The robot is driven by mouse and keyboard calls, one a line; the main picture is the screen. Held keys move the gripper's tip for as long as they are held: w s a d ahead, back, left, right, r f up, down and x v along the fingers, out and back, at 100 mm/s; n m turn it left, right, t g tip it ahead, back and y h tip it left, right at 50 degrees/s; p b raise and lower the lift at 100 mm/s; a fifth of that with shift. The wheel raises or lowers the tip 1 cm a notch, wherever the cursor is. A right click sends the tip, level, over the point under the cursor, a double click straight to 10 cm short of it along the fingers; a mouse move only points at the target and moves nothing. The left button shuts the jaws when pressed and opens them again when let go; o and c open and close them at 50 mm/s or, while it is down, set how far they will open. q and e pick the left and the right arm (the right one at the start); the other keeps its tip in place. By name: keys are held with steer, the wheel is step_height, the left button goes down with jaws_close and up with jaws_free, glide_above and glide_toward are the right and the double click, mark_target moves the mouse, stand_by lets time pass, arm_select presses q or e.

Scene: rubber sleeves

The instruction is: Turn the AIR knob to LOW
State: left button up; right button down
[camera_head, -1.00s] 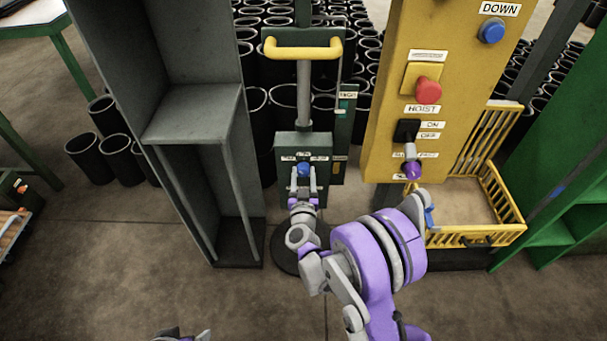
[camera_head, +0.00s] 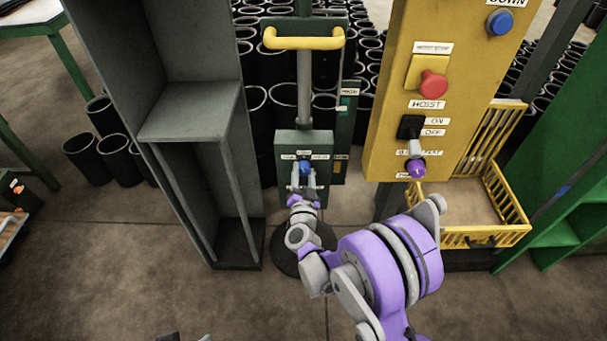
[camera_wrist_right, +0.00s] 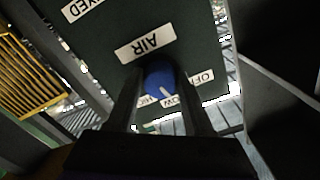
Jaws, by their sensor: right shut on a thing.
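The blue AIR knob (camera_head: 305,167) is on the front of a dark green box (camera_head: 286,145) on a post, under a yellow handle bar. My right gripper (camera_head: 304,188) reaches it from the front and is shut on it. In the right wrist view the knob (camera_wrist_right: 160,81) sits between the two dark fingers, beside the AIR label (camera_wrist_right: 144,47). OFF (camera_wrist_right: 203,78) and a partly hidden LOW label (camera_wrist_right: 172,101) show near it. The knob's white pointer mark faces towards LOW. Only a sliver at the bottom edge may belong to my left arm; its jaws are not visible.
A yellow panel (camera_head: 385,150) with a red button, hoist switch and purple-tipped lever stands right of the box. A grey metal cabinet (camera_head: 190,125) stands left. A yellow basket (camera_head: 485,238) and green shelf are at right. Several black sleeves stand behind.

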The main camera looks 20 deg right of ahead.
steer(key=shift+m, duration=1.2)
steer(key=shift+c, duration=1.5)
jaws_free()
steer(key=v, duration=1)
steer(key=shift+s, duration=0.4)
steer(key=shift+a+r, duration=0.1)
